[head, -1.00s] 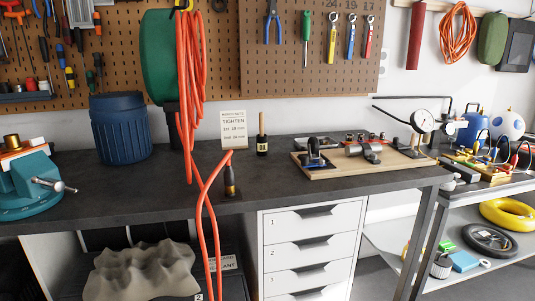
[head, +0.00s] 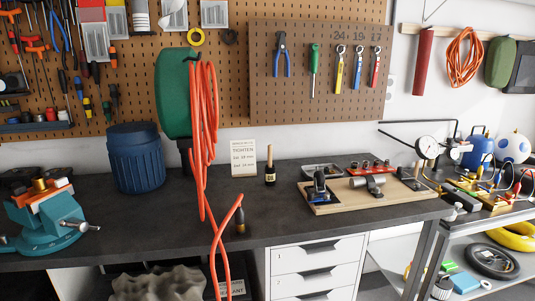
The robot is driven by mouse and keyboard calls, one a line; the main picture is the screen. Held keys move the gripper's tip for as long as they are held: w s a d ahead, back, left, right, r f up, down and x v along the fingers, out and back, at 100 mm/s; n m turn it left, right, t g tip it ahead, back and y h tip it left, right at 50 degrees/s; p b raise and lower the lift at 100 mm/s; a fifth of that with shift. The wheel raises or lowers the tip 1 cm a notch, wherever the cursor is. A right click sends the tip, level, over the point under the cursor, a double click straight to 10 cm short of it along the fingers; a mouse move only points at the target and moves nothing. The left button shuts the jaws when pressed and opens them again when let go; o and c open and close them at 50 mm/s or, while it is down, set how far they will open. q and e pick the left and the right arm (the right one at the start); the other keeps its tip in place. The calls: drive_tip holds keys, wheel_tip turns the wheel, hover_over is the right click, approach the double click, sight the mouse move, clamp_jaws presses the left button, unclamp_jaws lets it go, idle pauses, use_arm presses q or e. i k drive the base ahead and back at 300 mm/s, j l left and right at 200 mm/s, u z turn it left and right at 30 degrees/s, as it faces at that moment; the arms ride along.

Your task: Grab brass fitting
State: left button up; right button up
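A brass fitting (head: 40,185) shows at the far left, on top of the teal vise (head: 48,222) at the bench's left end. It is a small gold-coloured cylinder among orange parts at the jaws. I cannot tell whether the jaws hold it. Neither of my grippers is in view.
A blue ribbed bin (head: 136,160) stands behind the vise. An orange hose (head: 204,130) hangs from a green reel (head: 172,95) over the bench front. A wooden board (head: 365,193) with tools lies to the right. The dark bench top (head: 140,218) is clear between vise and hose.

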sight(40, 186)
drive_tip(key=u, duration=1.45)
